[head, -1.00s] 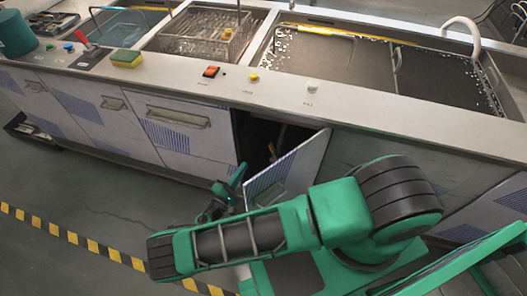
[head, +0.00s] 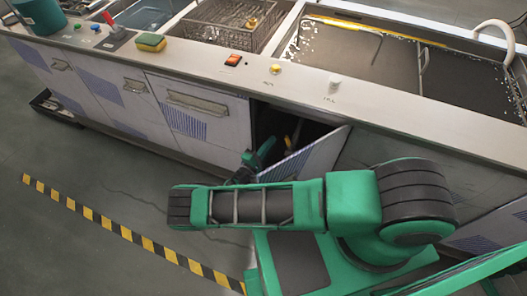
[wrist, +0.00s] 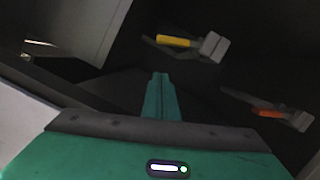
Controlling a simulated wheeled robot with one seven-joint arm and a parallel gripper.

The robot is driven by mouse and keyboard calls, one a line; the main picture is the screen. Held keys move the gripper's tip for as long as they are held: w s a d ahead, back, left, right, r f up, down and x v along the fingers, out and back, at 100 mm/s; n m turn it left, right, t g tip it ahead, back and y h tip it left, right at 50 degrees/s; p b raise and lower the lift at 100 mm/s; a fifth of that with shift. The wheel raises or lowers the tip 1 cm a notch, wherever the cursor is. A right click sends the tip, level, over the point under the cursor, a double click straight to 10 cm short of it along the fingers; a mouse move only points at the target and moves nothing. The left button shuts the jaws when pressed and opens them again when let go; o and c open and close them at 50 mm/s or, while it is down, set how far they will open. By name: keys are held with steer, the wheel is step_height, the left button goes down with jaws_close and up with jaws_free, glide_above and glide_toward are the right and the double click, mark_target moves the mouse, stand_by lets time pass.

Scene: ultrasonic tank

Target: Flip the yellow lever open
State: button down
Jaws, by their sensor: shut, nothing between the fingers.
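The yellow lever (wrist: 173,41) shows in the wrist view inside the dark cabinet, lying roughly level with a grey block at its right end. In the head view a small yellow bit of it (head: 288,140) shows in the cabinet opening. My gripper (wrist: 161,78) is shut and empty, pointing into the cabinet, below the yellow lever in the wrist view and apart from it. In the head view the end of my arm is at the opening, partly hidden by the cabinet door and arm links.
A second lever with an orange-red handle (wrist: 268,113) lies to the right in the wrist view. The cabinet door (head: 312,158) stands open beside my arm. The counter (head: 300,85) runs above the opening. A striped floor line (head: 130,235) lies at lower left.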

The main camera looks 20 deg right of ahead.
mark_target(288, 143)
steer(key=shift+s+d+r, duration=0.35)
steer(key=shift+s+d, duration=0.25)
steer(key=shift+d, duration=0.1)
steer(key=shift+s+d+r, duration=0.3)
steer(key=shift+s+d, duration=0.25)
steer(key=shift+d, duration=0.15)
